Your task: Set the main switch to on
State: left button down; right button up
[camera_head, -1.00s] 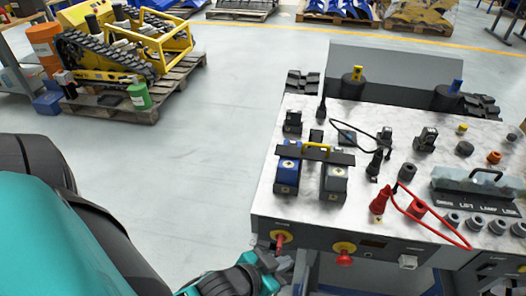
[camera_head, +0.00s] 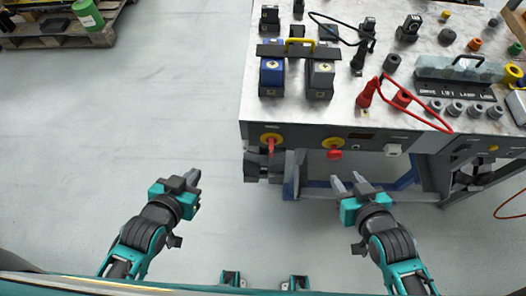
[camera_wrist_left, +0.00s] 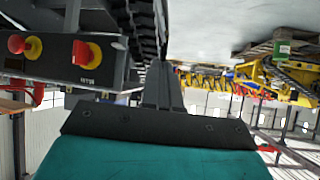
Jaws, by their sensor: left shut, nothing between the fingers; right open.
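The main switch looks like the red handle on a round yellow plate (camera_head: 271,142), at the left of the console's front panel. Its handle appears upright; I cannot read its on or off marks. It also shows in the left wrist view (camera_wrist_left: 86,53), which is upside down, with a small label beside it. My left gripper (camera_head: 194,178) is shut and empty, apart from the switch, to its lower left in the head view. Its closed fingers also show in the left wrist view (camera_wrist_left: 164,88). My right gripper (camera_head: 349,181) is open and empty, below the panel's red mushroom button.
The red mushroom button (camera_head: 334,153) sits on a yellow ring right of the switch. The console top (camera_head: 345,95) carries battery-like blocks, connectors and a red cable (camera_head: 425,115). A pallet (camera_head: 60,38) stands at the far left.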

aim_at(271, 140)
jog(key=k+l, duration=0.1)
jog(key=l, duration=0.45)
jog(key=l+u, duration=0.1)
jog(key=l, duration=0.45)
jog(key=k+l, duration=0.15)
jog(key=l, duration=0.4)
